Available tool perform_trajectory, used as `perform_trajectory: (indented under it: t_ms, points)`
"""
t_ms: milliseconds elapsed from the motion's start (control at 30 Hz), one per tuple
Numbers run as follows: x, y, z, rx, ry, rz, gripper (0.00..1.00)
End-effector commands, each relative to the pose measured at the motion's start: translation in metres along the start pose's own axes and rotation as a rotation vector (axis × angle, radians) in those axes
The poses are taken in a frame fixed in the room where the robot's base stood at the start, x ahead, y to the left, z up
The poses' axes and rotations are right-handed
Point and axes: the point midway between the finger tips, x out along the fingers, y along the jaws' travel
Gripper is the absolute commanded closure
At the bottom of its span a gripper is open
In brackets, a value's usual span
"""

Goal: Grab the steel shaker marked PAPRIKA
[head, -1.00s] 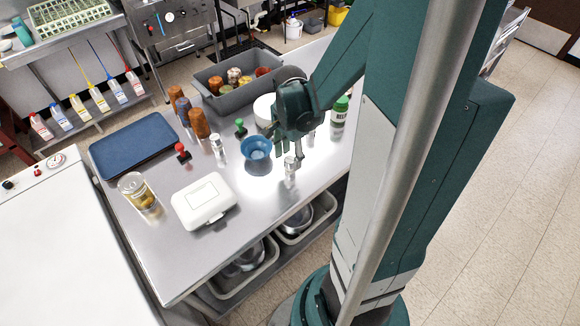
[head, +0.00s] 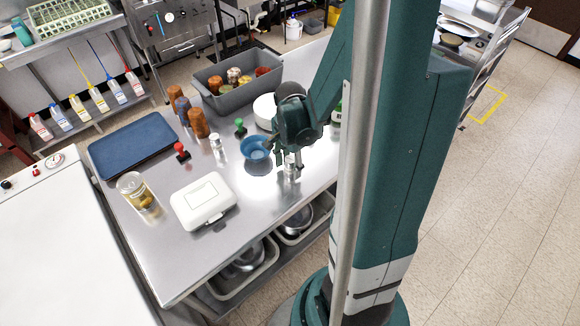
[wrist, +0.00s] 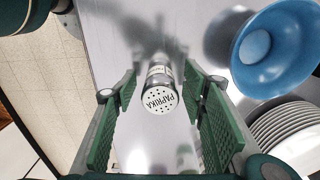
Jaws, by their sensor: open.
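The steel shaker marked PAPRIKA (wrist: 160,98) stands between my open fingers in the wrist view, its white perforated lid facing the camera. It also shows in the head view (head: 289,172), partly hidden behind my gripper. My gripper (head: 288,168) points down over the shaker near the table's right front edge. In the wrist view my gripper (wrist: 158,115) has green pads on either side of the shaker, with a gap on both sides. A second steel shaker (head: 217,146) stands farther left; I cannot read its label.
A blue bowl (head: 254,150) and stacked white plates (wrist: 288,132) are close to my gripper. A white box (head: 203,201), a blue tray (head: 132,146), a jar (head: 137,191), two stamps and a grey bin (head: 238,93) share the steel table. The table's front strip is clear.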

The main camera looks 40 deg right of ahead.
Motion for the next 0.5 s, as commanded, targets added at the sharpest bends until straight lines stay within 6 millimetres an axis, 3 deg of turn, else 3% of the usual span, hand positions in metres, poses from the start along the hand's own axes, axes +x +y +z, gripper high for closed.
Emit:
perform_trajectory:
  t_ms: [467, 500]
  points:
    - [-0.0002, -0.0001, 0.0000, 0.000, 0.000, 0.000, 0.58]
    - [-0.0002, -0.0001, 0.0000, 0.000, 0.000, 0.000, 0.63]
